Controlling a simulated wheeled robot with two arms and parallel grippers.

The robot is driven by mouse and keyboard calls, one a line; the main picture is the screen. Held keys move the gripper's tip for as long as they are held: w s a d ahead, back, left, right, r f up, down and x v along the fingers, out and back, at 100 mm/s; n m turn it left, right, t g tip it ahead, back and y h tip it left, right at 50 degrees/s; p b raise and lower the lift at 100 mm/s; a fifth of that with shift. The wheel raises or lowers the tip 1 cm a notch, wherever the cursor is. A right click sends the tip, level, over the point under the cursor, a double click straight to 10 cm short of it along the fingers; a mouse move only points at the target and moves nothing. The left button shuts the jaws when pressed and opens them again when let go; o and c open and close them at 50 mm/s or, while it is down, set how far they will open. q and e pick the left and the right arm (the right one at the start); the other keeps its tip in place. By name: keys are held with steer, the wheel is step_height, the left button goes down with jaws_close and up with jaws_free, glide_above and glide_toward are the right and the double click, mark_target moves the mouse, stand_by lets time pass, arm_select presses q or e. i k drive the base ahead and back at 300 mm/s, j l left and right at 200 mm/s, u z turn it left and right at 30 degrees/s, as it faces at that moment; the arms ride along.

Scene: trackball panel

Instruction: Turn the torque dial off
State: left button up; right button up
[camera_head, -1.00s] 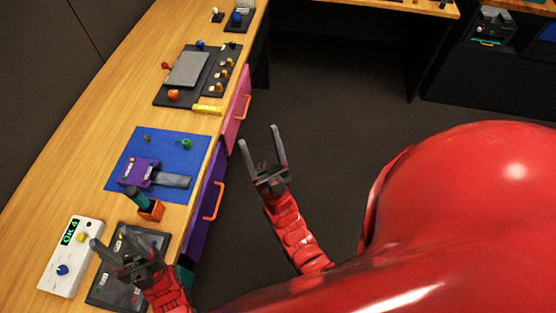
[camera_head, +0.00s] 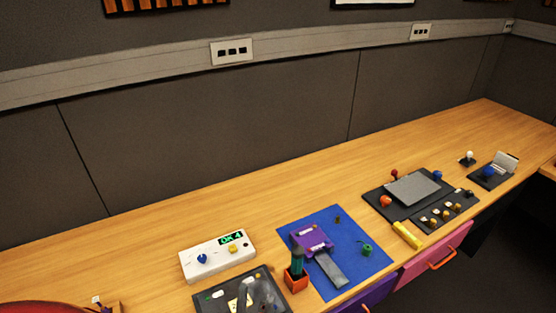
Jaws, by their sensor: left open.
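A white control box (camera_head: 217,262) stands on the wooden bench in the lower middle. The blue knob looks like a dial, but no torque label is readable. My left gripper (camera_head: 258,291) shows at the bottom edge, over the dark tray and to the right of and below the white box. It is open, apart from the box, with no object visible between its fingers. My right gripper is out of view.
A dark tray (camera_head: 207,303) lies in front of the box. A black panel (camera_head: 376,213) lies further right. Bench behind the box is clear.

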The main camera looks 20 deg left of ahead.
mark_target(203, 258)
steer(key=u, duration=1.2)
